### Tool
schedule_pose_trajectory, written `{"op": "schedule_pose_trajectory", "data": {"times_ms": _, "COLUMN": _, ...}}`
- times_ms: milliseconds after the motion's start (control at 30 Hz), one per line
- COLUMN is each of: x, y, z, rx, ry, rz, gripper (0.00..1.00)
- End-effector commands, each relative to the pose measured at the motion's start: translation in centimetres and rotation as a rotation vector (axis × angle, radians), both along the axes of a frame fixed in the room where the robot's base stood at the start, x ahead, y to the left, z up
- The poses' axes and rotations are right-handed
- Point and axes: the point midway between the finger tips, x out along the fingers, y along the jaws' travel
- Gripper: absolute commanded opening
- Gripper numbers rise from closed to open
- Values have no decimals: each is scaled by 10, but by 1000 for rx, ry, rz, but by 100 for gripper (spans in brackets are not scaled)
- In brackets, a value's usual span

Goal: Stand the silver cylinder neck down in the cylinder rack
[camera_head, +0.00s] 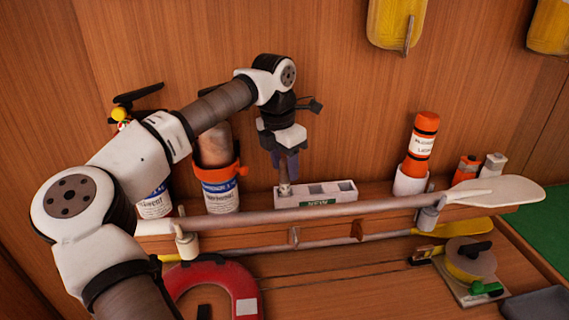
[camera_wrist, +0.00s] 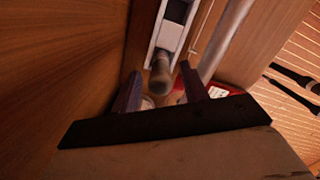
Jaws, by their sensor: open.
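The silver cylinder (camera_head: 285,187) is small and stands in the left end of the white cylinder rack (camera_head: 343,197), below my gripper (camera_head: 287,166). In the wrist view the cylinder (camera_wrist: 160,76) shows as a dull grey round body at the near end of the rack (camera_wrist: 171,36). My gripper's two dark fingers (camera_wrist: 161,83) are apart, one on each side of the cylinder's line, with gaps beside it. My gripper is open and holds nothing. The cylinder's lower end is hidden in the rack, so I cannot tell which way its neck points.
The rack's other compartments look empty. A white-bladed oar (camera_head: 495,191) runs along the front of the shelf. Labelled bottles (camera_head: 221,190) stand left, and an orange flask (camera_head: 422,145) stands right. A red ring (camera_head: 212,285) lies below. The wooden wall is close behind.

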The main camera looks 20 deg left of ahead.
Motion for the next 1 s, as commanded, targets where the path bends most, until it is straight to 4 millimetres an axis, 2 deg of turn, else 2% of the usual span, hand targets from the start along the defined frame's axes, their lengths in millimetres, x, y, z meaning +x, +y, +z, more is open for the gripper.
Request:
{"op": "schedule_pose_trajectory", "data": {"times_ms": 300, "x": -4, "y": 3, "z": 50, "rx": 1, "ry": -3, "rz": -1, "gripper": 44}}
{"op": "schedule_pose_trajectory", "data": {"times_ms": 500, "x": -7, "y": 5, "z": 72, "rx": 1, "ry": -2, "rz": -1, "gripper": 44}}
{"op": "schedule_pose_trajectory", "data": {"times_ms": 1000, "x": -7, "y": 5, "z": 75, "rx": 0, "ry": 0, "rz": -2, "gripper": 44}}
